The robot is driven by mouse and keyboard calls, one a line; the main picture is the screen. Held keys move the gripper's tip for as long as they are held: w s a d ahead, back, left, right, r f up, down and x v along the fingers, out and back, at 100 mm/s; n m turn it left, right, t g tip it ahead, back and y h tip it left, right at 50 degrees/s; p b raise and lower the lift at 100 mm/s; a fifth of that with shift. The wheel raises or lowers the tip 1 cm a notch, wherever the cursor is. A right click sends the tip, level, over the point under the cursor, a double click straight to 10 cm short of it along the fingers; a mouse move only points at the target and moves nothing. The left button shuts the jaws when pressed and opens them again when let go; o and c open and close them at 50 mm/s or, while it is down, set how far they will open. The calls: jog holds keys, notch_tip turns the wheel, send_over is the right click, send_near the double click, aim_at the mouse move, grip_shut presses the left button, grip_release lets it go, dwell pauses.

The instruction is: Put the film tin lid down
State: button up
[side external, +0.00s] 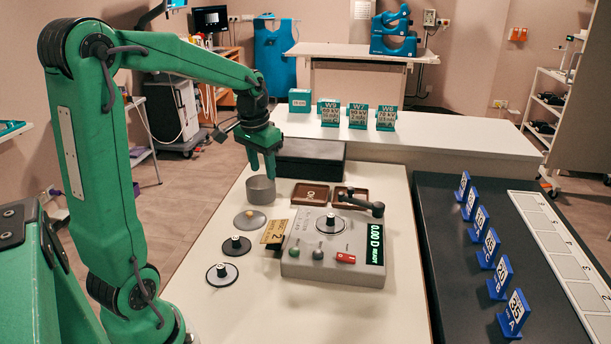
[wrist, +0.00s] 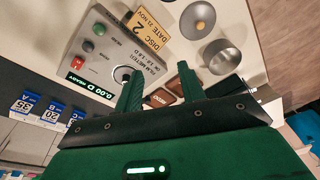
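The film tin lid (side external: 249,220) is a grey disc with a small knob and lies on the white table in front of the tin. It also shows in the wrist view (wrist: 197,19), at the top. The film tin (side external: 261,191) is a grey cylinder, and the wrist view shows it open at the top (wrist: 220,57). My gripper (side external: 262,174) points down just over the tin in the side view. In the wrist view its two fingers (wrist: 158,80) stand apart with nothing held between them. The lid is clear of the fingers.
A grey meter box (side external: 333,247) with a lever stands right of the lid, a yellow card (side external: 274,232) beside it. Two discs with black knobs (side external: 237,246) (side external: 221,274) lie nearer. Brown trays (side external: 310,194) and a dark box (side external: 311,158) are behind. Bare table lies in front.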

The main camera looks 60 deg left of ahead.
jog(key=s+d+r+m+t, duration=0.1)
jog(key=s+d+r+t, duration=0.1)
jog(key=s+d, duration=0.4)
jog(key=s+d+r+m+t, duration=0.1)
jog(key=s+d, duration=0.5)
jog(key=d, duration=0.6)
jog(key=shift+s+r+m+t+h, duration=0.25)
jog(key=shift+r+m+t+h, duration=0.15)
jog(key=shift+m+t, duration=0.1)
